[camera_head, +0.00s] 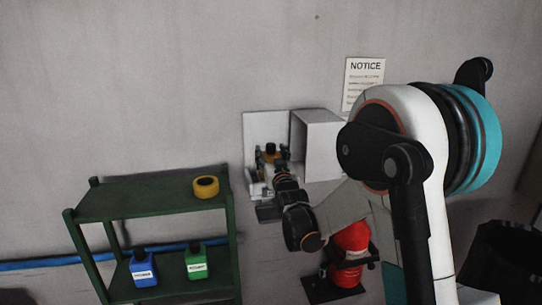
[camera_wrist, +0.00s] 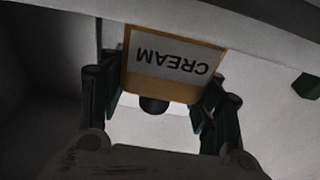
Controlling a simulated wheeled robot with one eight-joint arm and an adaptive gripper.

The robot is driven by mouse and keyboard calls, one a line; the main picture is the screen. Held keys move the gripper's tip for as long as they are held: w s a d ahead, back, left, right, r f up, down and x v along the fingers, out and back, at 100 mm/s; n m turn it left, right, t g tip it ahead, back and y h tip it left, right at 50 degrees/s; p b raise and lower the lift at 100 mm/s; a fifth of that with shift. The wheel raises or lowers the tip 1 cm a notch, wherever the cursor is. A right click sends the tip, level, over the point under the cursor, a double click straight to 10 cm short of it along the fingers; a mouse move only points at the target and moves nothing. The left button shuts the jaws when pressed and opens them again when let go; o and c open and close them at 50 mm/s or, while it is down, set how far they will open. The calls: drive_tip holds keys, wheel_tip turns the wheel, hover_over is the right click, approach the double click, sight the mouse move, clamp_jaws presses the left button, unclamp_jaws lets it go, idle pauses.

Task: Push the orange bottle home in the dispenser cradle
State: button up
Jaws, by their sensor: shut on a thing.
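The orange bottle (camera_head: 269,158) stands in front of the white dispenser cradle (camera_head: 254,124), its dark cap up in the head view. In the wrist view the bottle (camera_wrist: 196,93) appears upside down, with a pale label reading CREAM and a black cap. My gripper (camera_head: 271,155) is shut on the bottle. In the wrist view my gripper (camera_wrist: 158,85) has one finger on each side of it. The bottle's lower part and its contact with the cradle are hidden by my gripper, so I cannot tell how far in it sits.
A white box (camera_head: 320,150) adjoins the cradle's right side, under a notice (camera_head: 364,82). A green shelf (camera_head: 130,199) at left holds a yellow roll (camera_head: 205,187), a blue bottle (camera_head: 143,270) and a green bottle (camera_head: 196,263). A red object (camera_head: 351,243) stands below my arm.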

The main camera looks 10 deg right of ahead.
drive_tip(key=shift+f, duration=0.15)
idle(0.7)
drive_tip(key=o, duration=1.2)
drive_tip(key=shift+o, duration=0.6)
drive_tip(key=o, duration=0.4)
drive_tip(key=shift+r+p, duration=1.65)
drive_tip(key=shift+r, duration=1.95)
